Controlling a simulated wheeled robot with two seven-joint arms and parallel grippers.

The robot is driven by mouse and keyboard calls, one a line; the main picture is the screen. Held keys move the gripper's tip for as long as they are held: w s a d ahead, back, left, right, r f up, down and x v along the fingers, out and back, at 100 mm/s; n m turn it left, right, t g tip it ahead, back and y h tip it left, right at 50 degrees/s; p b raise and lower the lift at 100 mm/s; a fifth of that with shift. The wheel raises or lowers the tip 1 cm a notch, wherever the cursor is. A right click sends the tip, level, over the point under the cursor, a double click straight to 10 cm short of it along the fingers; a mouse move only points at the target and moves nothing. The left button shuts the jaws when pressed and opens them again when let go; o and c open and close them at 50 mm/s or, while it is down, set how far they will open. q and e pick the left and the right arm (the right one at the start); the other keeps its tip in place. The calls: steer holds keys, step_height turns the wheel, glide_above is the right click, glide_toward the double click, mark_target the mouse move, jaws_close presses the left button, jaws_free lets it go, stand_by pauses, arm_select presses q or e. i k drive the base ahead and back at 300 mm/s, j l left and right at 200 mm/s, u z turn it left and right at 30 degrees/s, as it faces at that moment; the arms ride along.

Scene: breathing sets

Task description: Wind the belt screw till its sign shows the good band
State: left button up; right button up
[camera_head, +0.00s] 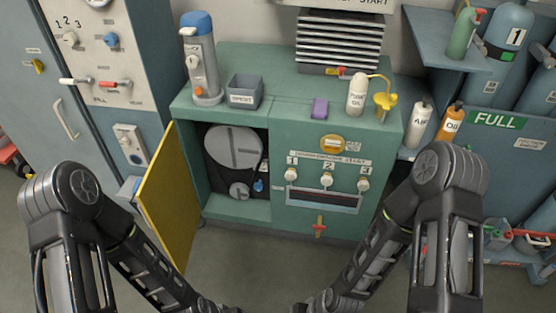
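The belt drive shows in the open left compartment of the green machine (290,119). A large grey pulley (232,146) sits above a small grey pulley (239,191), with a dark belt around them. A small blue part (259,186) sits right of the small pulley; it may be the belt screw, but it is too small to tell. I cannot make out a sign or its band. Both my forearms run down to the bottom edge, and my grippers are beyond the frame, apart from the compartment.
The yellow door (168,200) stands open at the compartment's left, projecting toward me. A grey bin (245,92), purple block (319,108) and white bottle (357,94) stand on top. Three white knobs, including the middle one (327,180), and a red-yellow valve (319,227) are on the front.

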mark_target(258, 186)
steer(key=i+l+z, duration=0.2)
steer(key=l, duration=0.25)
steer(key=i+l+z, duration=0.15)
steer(key=i+l, duration=0.15)
steer(key=i+l+z, duration=0.2)
steer(key=l, duration=0.25)
steer(key=i+l, duration=0.05)
